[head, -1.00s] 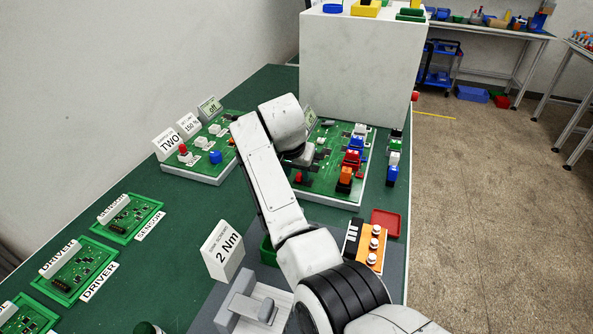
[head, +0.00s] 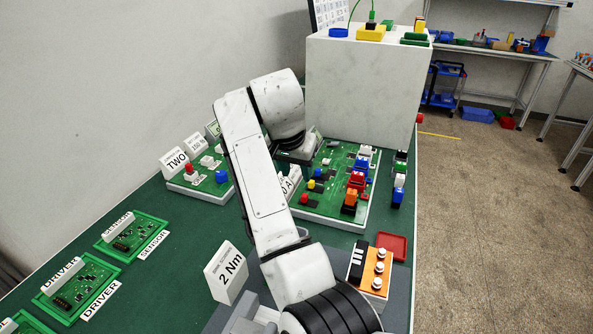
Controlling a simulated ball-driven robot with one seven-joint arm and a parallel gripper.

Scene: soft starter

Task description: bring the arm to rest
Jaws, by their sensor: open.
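My white arm rises from the bottom of the head view and bends over the green bench. My gripper (head: 298,157) is at its end, pointing down beside the left edge of the large green circuit board (head: 331,208). The wrist covers much of it and the fingertips are hard to make out. It is open, and I see nothing held in it.
A large white box (head: 365,92) stands close behind my gripper. A smaller board (head: 203,188) with a red and a blue button lies to the left. The "2 Nm" sign (head: 228,273), orange block (head: 376,270) and red tray (head: 392,246) are near my forearm.

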